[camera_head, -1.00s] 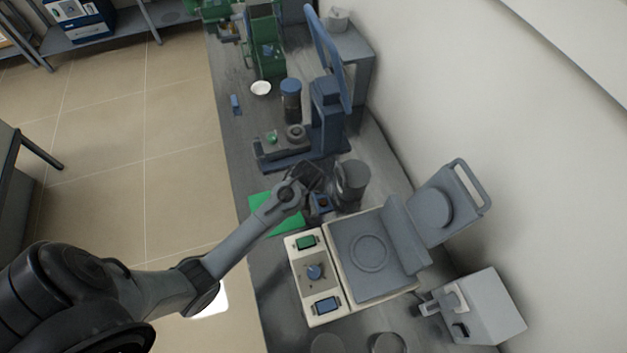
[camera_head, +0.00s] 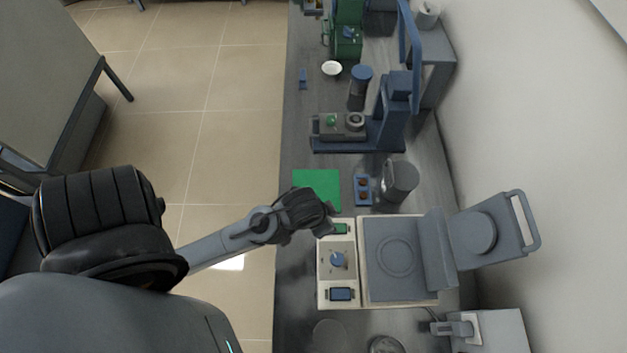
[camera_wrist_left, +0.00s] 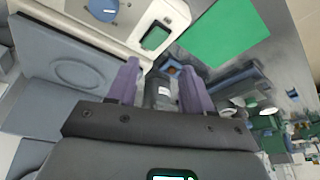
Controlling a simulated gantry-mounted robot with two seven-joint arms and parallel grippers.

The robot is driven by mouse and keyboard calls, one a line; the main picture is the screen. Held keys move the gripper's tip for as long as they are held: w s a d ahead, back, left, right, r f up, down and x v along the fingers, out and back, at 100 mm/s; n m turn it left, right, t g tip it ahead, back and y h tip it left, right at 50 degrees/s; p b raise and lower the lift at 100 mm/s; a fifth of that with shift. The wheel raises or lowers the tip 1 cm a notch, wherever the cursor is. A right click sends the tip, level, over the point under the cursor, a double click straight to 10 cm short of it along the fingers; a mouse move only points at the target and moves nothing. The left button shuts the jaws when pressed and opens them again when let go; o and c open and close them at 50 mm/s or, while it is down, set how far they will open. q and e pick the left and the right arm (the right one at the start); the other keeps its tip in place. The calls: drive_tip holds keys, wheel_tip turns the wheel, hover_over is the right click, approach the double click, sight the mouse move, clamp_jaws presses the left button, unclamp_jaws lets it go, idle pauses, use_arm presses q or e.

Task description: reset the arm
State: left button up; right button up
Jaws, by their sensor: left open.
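My left arm reaches in from the left in the head view. My right gripper is not in view.
A green mat (camera_head: 316,186) and a small blue tray with brown pieces (camera_head: 363,190) lie on the bench behind the gripper. A blue press-like stand (camera_head: 392,120) is farther back. The device's hinged lid (camera_head: 478,232) is open on the right. Open floor (camera_head: 225,170) lies left of the bench.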

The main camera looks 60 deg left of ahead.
use_arm(q)
drive_tip(key=shift+m, duration=0.6)
drive_tip(key=s+r, duration=0.1)
drive_tip(key=s+d, duration=0.1)
drive_tip(key=s, duration=0.1)
drive_tip(key=s+r, duration=0.1)
drive_tip(key=shift+s+d+r, duration=0.15)
drive_tip(key=shift+d+r, duration=0.15)
drive_tip(key=shift+r, duration=0.05)
